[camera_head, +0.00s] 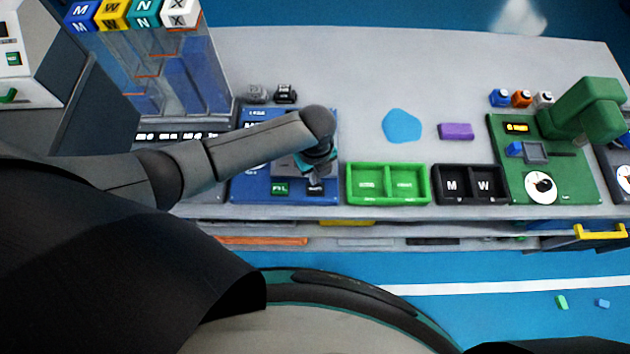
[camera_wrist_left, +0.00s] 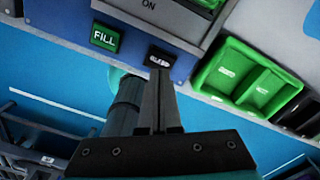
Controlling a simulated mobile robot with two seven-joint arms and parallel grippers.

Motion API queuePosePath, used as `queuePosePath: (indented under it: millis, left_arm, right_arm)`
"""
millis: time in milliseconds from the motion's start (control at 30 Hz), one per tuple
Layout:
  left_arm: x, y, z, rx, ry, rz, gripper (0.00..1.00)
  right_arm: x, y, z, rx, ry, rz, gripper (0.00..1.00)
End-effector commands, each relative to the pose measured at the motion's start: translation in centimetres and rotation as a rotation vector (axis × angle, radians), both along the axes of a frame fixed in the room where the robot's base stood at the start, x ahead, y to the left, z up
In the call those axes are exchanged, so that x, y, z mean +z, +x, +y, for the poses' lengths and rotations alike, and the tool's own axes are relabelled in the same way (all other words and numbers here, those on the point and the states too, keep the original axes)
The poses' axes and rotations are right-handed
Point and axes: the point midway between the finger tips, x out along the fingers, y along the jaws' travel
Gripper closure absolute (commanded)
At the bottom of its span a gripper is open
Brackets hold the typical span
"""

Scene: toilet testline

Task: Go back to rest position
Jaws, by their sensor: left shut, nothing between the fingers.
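My left gripper (camera_head: 318,178) reaches in from the left over the front edge of the blue station (camera_head: 240,185). In the left wrist view its two fingers (camera_wrist_left: 158,95) are together with nothing between them. The fingertips are close to a dark labelled button (camera_wrist_left: 158,58) on the blue station's front; I cannot tell whether they touch it. A green FILL button (camera_head: 279,188) sits to its left and also shows in the left wrist view (camera_wrist_left: 105,38). My right gripper is not in view.
A green two-part tray (camera_head: 388,200) and a black M/W tray (camera_head: 468,202) stand right of the blue station. A green machine (camera_head: 585,108) stands at the right.

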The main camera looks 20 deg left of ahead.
Motion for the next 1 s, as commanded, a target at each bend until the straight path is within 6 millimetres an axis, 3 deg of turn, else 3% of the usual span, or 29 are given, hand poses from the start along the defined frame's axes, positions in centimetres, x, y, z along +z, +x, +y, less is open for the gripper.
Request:
queuePosePath:
  millis: [167,767,867,1000]
  left_arm:
    - [1.8,0.0,0.0,0.0,0.0,0.0,1.0]
    - [1.6,-0.1,-0.1,0.004,-0.002,0.001,1.0]
    - [1.8,-0.9,-1.1,0.048,-0.028,0.0,1.0]
    - [3.2,-3.0,-4.2,0.249,-0.115,-0.007,1.0]
  right_arm:
    - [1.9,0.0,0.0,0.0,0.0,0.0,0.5]
    - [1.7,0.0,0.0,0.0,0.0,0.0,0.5]
    - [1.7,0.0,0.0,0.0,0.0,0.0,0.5]
    - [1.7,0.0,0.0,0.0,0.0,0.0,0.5]
